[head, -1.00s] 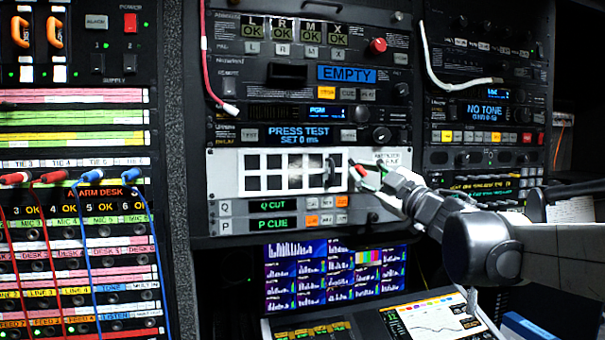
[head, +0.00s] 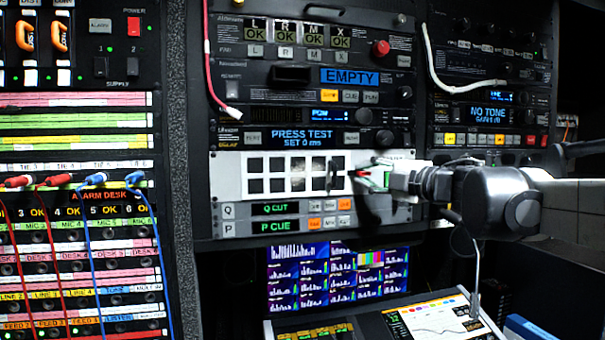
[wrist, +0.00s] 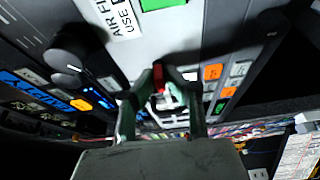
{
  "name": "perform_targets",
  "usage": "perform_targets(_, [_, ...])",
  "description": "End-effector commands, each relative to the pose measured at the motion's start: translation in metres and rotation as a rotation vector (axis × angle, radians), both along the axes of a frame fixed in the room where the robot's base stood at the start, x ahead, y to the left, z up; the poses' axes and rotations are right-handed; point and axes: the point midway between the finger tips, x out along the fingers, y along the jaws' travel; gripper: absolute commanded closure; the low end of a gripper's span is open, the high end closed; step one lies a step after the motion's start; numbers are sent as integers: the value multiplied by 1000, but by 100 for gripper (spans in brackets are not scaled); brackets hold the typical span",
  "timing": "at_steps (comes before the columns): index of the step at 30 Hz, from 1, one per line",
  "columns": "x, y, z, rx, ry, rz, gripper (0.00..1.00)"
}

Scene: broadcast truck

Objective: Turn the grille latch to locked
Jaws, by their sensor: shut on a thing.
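The grille (head: 241,181) is a pale panel with two rows of dark square openings, in the middle of the rack in the head view. My gripper (head: 374,176) reaches in from the right and sits at the panel's right end. In the wrist view my gripper (wrist: 164,80) has its fingers closed together on the small grille latch, with a red part (wrist: 158,77) showing between the tips. A green patch (wrist: 162,4) lies on the panel at the top of the wrist view. The fingers hide most of the latch, so I cannot tell its angle.
A dark knob (wrist: 75,48) stands out from the unit beside the panel in the wrist view. A screen of meters (head: 335,275) and a sloping console (head: 400,320) lie below. A white cable (head: 440,75) hangs at upper right. Red and blue patch cords are at left.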

Motion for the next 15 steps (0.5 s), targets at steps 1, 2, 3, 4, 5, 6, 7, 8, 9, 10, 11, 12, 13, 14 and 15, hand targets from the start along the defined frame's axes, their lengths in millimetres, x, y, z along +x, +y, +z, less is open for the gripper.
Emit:
perform_targets(1, [0, 0, 0, -14, -2, 0, 100])
perform_targets(2, [0, 0, 0, -21, -3, 0, 100])
perform_targets(3, [0, 0, 0, -29, -4, 0, 100])
perform_targets(4, [0, 0, 0, -35, -6, 0, 100])
perform_targets(5, [0, 0, 0, -40, -6, 0, 100])
perform_targets(6, [0, 0, 0, -45, -7, 0, 100])
perform_targets(7, [0, 0, 0, -47, -8, 0, 100])
perform_targets(8, [0, 0, 0, -50, -8, 0, 100])
perform_targets(9, [0, 0, 0, -51, -9, 0, 100])
perform_targets(10, [0, 0, 0, -53, -9, 0, 100])
perform_targets(11, [0, 0, 0, -53, -9, 0, 100])
perform_targets(12, [0, 0, 0, -53, -9, 0, 100])
perform_targets(13, [0, 0, 0, -53, -9, 0, 100])
perform_targets(14, [0, 0, 0, -53, -9, 0, 100])
perform_targets(15, [0, 0, 0, -53, -9, 0, 100])
